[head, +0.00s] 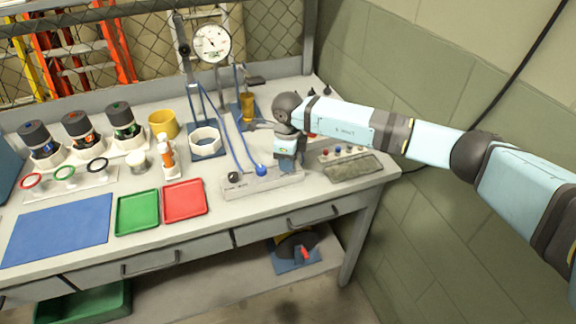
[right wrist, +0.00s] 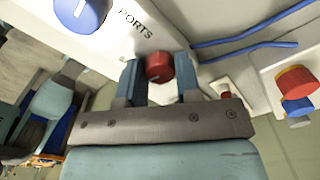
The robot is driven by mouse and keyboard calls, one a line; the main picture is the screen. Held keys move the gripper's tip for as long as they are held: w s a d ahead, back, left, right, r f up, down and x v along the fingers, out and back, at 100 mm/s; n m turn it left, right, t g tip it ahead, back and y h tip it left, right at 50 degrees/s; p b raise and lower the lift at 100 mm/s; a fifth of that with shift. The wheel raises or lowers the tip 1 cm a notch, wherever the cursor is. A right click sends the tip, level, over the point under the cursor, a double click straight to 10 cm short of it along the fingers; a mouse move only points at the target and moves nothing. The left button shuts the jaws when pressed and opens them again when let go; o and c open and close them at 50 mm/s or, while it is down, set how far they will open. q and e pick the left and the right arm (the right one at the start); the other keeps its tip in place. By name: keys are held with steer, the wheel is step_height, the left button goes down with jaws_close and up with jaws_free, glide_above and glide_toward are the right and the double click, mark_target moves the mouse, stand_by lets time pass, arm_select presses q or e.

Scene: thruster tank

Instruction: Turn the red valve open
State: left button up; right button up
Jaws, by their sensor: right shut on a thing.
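The red valve (right wrist: 159,66) is a round red knob on a white panel (right wrist: 135,38), seen in the right wrist view. My right gripper (right wrist: 159,82) has one finger on each side of the knob and is shut on it. In the head view, my right gripper (head: 287,165) reaches down at the right end of the valve panel (head: 243,189) and hides the red knob there. A blue knob (head: 261,170) and a black knob (head: 233,177) sit on the same panel to its left. The valve's turn angle cannot be read. My left gripper is not in view.
A grey box with small coloured knobs (head: 350,170) stands right of the panel. Blue tubes (head: 228,130) run behind it, near a pressure gauge (head: 211,43). Red (head: 185,201) and green (head: 137,213) trays and a blue mat (head: 58,228) lie to the left.

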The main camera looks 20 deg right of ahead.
steer(key=n+b, duration=0.2)
steer(key=shift+f+n, duration=0.15)
steer(key=shift+n, duration=0.25)
steer(key=n+b, duration=0.2)
steer(key=shift+n, duration=0.4)
steer(key=n+b, duration=0.2)
steer(key=n, duration=0.1)
steer(key=shift+n, duration=0.4)
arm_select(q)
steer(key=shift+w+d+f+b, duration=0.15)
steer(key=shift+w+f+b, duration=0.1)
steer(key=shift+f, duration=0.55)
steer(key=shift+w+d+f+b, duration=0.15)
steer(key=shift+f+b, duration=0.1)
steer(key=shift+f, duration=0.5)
arm_select(e)
steer(key=shift+n, duration=0.8)
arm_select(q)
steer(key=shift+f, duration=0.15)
arm_select(e)
steer(key=shift+r, duration=0.2)
steer(key=o, duration=0.9)
steer(key=shift+r, duration=0.1)
arm_select(q)
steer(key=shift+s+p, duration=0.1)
steer(key=shift+p, duration=0.25)
arm_select(e)
step_height(320, 180, up, 14)
steer(key=shift+f, duration=0.2)
